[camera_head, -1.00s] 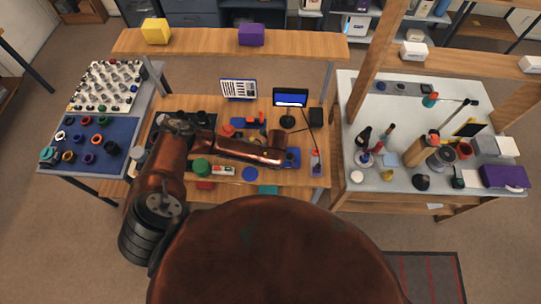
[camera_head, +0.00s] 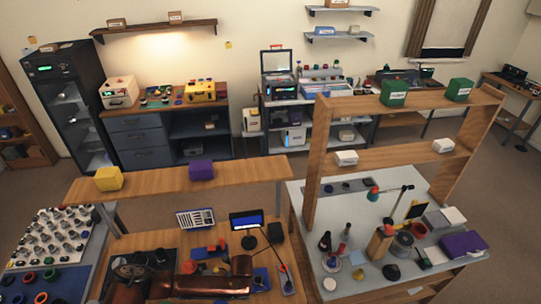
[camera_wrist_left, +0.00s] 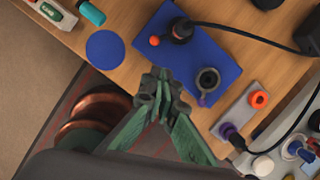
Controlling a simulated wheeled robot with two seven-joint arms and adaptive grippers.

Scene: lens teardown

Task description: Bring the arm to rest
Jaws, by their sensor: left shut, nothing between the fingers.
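My left arm (camera_head: 205,286), copper-coloured, lies low over the wooden workbench at the bottom of the head view; its gripper is hard to make out there. In the left wrist view my left gripper (camera_wrist_left: 158,88) is shut and empty, its fingertips together at the bench's front edge, beside a blue mat (camera_wrist_left: 215,58). A dark ring-shaped part (camera_wrist_left: 207,80) and a black part with an orange knob (camera_wrist_left: 180,30) are on that mat. My right gripper is in neither view.
A blue disc (camera_wrist_left: 105,48) lies left of the fingertips. A grey strip (camera_wrist_left: 232,122) with orange and purple rings lies to the right, near black cables. In the head view a small screen (camera_head: 246,219) stands on the bench, and a cluttered white table (camera_head: 345,205) stands to the right.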

